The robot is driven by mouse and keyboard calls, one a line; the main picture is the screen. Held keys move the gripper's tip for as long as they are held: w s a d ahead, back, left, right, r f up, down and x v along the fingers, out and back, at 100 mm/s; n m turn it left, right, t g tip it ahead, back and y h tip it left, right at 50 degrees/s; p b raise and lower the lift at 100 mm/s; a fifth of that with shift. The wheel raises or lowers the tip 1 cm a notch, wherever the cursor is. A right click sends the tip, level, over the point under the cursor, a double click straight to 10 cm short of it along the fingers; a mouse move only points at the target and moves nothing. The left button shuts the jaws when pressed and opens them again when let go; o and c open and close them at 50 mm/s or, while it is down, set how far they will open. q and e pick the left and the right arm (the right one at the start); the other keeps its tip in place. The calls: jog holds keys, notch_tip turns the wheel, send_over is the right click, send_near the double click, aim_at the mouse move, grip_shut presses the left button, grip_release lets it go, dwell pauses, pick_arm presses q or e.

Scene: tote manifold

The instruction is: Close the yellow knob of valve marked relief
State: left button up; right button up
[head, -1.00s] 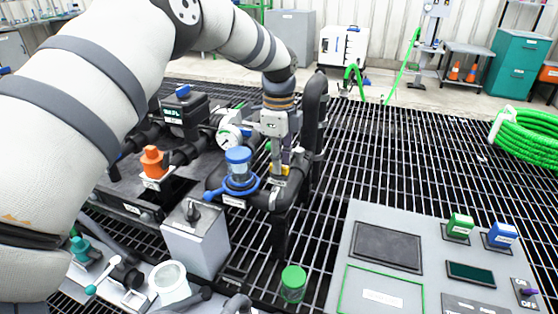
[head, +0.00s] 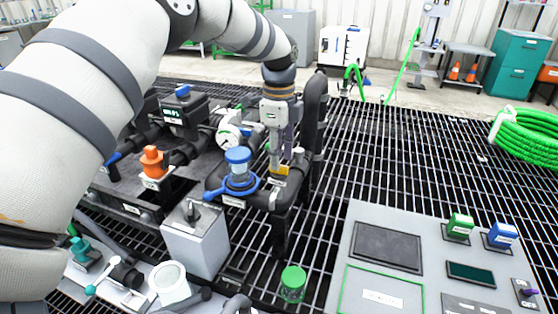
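The yellow knob (head: 282,170) sits low on the dark pipework, at the right end of the manifold, with a small pale tag below it. The tag is too small to read, so I cannot confirm that it says relief. My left gripper (head: 281,158) points down from above, its fingertips right at the knob. The fingers hide part of the knob's surroundings. I cannot tell whether they touch or grip it. My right gripper is not in view.
A blue-capped valve with a blue ring handle (head: 238,182) stands just left of the knob. An orange knob (head: 153,161) and a round gauge (head: 228,134) are further left. A thick black vertical pipe (head: 314,115) rises close on the gripper's right. A control panel (head: 340,250) lies front right.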

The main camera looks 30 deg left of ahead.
pick_arm(q)
notch_tip(320, 180, up, 10)
dwell(0.5)
